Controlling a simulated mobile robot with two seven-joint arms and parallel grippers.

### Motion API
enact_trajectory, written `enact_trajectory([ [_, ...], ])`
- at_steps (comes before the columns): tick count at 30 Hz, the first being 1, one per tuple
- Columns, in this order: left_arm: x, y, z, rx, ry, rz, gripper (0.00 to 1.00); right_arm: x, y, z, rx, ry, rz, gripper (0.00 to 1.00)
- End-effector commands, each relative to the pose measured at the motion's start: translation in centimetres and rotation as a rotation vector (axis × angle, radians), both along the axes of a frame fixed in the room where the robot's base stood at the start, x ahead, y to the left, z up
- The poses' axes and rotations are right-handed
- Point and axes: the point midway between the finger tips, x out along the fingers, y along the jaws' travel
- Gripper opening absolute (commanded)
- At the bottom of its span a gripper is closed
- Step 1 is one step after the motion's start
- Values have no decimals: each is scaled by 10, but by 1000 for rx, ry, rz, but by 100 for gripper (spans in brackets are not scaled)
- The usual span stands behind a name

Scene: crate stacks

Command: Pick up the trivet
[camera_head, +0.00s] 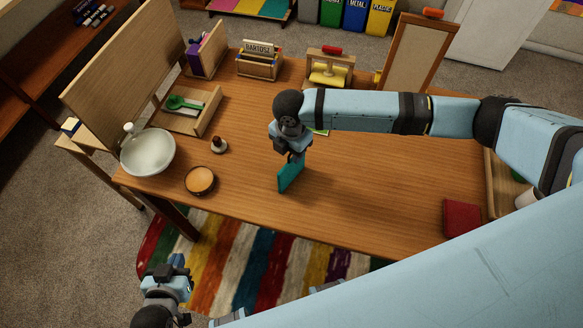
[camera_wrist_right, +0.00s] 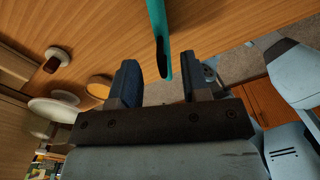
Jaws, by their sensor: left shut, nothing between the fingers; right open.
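A thin teal slab, which looks like the trivet (camera_head: 290,177), stands upright on its edge on the wooden table, near the middle of the front side. My right gripper (camera_head: 295,156) is just above it, pointing down, with its fingers open. In the right wrist view the trivet (camera_wrist_right: 160,40) shows edge-on, in line with the gap between the open fingers (camera_wrist_right: 161,78); I cannot tell whether either finger touches it. My left gripper (camera_head: 179,264) is shut and empty, low at the left, off the table's front edge.
On the table's left are a white bowl (camera_head: 148,155), a round tan dish (camera_head: 200,180), a small brown-and-white item (camera_head: 219,145) and a wooden tray (camera_head: 207,121). A red block (camera_head: 462,217) lies at the right. The table front around the trivet is clear.

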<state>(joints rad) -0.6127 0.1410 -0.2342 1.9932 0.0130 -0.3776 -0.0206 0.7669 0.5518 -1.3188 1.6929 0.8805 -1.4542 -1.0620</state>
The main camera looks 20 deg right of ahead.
Motion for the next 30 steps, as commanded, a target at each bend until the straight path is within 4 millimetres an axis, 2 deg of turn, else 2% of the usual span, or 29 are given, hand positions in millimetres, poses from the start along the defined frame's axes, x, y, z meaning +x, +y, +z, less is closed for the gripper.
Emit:
enact_trajectory([
  [6, -1, 0, 6, 0, 2, 1, 0, -2, -2, -31, -2, 3, 0, 43],
  [15, -1, -1, 6, -2, 3, 0, 0, -2, -2, -39, 0, 0, 1, 43],
  [16, -1, -1, 6, -2, 3, 0, 0, -2, -2, -39, 0, 0, 1, 40],
  [21, -1, -1, 6, -2, 3, 0, 0, -2, -2, -39, 0, 0, 1, 1],
  [30, -1, -1, 7, -2, 1, 0, 0, -2, -2, -38, 0, 0, 1, 0],
])
